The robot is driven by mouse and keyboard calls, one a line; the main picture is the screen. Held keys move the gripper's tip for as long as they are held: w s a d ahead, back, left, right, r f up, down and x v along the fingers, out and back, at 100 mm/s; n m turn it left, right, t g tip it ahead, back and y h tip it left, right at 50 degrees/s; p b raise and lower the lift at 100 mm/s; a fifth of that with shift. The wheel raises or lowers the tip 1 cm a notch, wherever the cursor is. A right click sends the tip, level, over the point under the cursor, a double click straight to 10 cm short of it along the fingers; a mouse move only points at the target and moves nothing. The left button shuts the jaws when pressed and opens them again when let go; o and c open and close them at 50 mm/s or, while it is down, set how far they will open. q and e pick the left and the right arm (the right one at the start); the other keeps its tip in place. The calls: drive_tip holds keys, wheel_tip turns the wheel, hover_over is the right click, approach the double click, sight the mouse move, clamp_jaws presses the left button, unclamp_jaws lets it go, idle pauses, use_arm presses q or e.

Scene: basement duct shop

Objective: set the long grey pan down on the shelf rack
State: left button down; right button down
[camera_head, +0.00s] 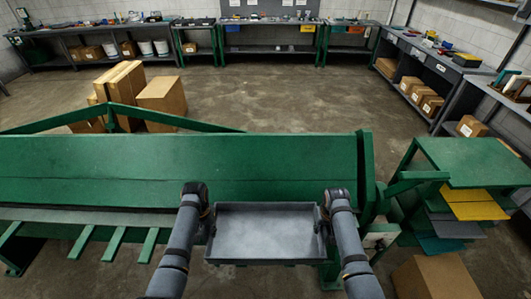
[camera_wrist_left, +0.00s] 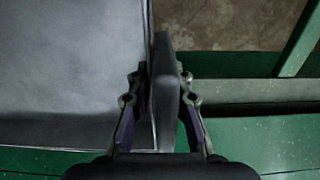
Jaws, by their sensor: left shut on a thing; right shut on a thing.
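The long grey pan (camera_head: 265,236) is a shallow tray with a raised rim, held level in front of me, over the near side of the green machine. My left gripper (camera_head: 210,220) is at its left end; in the left wrist view its fingers (camera_wrist_left: 160,90) are shut on the pan's end wall, with the pan floor (camera_wrist_left: 70,70) at left. My right gripper (camera_head: 323,218) is at the right end and shut on that wall, its fingertips small and partly hidden. A green shelf rack (camera_head: 470,160) with yellow, grey and blue shelves stands at the right, apart from the pan.
A long green machine (camera_head: 130,165) spans the front, its right end post (camera_head: 366,165) between the pan and the rack. A cardboard box (camera_head: 437,277) sits on the floor before the rack. Boxes (camera_head: 160,97) stand behind the machine. The floor (camera_head: 290,95) beyond is open.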

use_arm(q)
wheel_tip(320, 180, down, 3)
drive_tip(key=b, duration=0.4)
drive_tip(key=shift+f, duration=0.2)
drive_tip(key=shift+w+f, duration=0.1)
